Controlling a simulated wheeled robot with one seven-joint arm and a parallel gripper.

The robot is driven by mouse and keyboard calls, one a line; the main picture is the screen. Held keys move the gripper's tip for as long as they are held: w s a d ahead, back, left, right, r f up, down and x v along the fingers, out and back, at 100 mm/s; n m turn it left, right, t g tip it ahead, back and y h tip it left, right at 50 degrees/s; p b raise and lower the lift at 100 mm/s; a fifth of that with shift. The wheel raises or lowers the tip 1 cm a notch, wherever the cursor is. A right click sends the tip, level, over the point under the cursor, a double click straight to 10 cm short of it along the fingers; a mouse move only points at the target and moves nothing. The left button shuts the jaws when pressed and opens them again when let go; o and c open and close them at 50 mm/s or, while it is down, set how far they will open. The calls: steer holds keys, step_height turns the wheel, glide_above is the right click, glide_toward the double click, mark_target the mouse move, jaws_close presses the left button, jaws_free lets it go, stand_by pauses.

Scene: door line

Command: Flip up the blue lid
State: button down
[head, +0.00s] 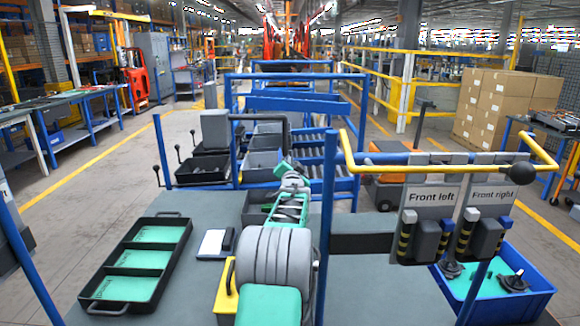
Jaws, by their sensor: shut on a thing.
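My arm reaches forward from the bottom centre, over the grey table, toward the grey bins. My gripper (283,169) is at its far end, small and partly hidden by my own wrist. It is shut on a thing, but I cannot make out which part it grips. I cannot clearly pick out the blue lid, either open or closed. Blue edges show close by the gripper, among the bins and frame bars, but I cannot tell whether any belongs to the lid.
A black tray (101,275) with green compartments lies on the left of the table. A white pad (213,242) lies beside it. A blue upright post (327,215) stands right of my arm. Labelled holders (434,196) and a blue bin (537,289) are at the right.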

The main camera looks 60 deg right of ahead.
steer(key=shift+s+d+f+b, duration=0.2)
steer(key=shift+s+f, duration=0.25)
steer(key=shift+s+d+f+b, duration=0.15)
steer(key=shift+s+f+b, duration=0.05)
steer(key=shift+s+f, duration=0.25)
steer(key=c, duration=1.5)
jaws_free()
steer(key=shift+w+r, duration=0.1)
steer(key=shift+w+a+r, duration=0.1)
steer(key=shift+r, duration=0.15)
